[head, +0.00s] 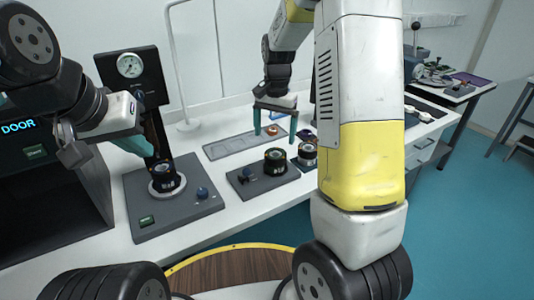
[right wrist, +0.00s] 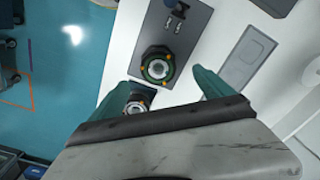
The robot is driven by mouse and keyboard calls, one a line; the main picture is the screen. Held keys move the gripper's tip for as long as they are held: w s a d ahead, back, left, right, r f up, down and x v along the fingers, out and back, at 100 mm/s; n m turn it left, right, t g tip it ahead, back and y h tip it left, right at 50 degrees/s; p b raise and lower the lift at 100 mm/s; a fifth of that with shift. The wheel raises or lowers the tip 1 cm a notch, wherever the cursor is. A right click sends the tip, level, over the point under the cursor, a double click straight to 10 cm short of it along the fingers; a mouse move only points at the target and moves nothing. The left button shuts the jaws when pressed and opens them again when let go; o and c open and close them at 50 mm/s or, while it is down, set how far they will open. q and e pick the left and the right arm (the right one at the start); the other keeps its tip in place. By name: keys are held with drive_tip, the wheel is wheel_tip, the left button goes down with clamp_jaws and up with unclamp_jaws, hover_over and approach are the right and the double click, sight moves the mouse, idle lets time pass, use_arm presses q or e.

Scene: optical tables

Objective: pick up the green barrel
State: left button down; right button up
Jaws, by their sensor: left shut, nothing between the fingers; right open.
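The green barrel (head: 275,161) is a short dark cylinder with a green ring, upright on a grey plate with a small knob. In the right wrist view, the barrel (right wrist: 157,66) is seen from above, with orange dots around its ring. My right gripper (head: 275,127) is open and empty, its teal fingers pointing down, above and behind the barrel in the head view. In the right wrist view, the fingertips (right wrist: 162,84) flank the space just below the barrel, not touching it. My left gripper (head: 138,147) is shut and empty at the left, by the gauge stand.
A second dark barrel (head: 307,155) stands close right of the green one, partly hidden by my right arm. A gauge stand (head: 130,66) with a grey base rises at the left. A flat grey tray (head: 230,145) lies behind the barrel. White table shows between them.

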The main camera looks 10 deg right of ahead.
sight(276, 153)
drive_tip(key=shift+w+f, duration=0.3)
drive_tip(key=shift+f, duration=0.65)
drive_tip(key=f, duration=0.7)
drive_tip(key=shift+d, duration=0.3)
drive_tip(key=shift+c, duration=0.2)
clamp_jaws()
drive_tip(key=shift+r, duration=0.15)
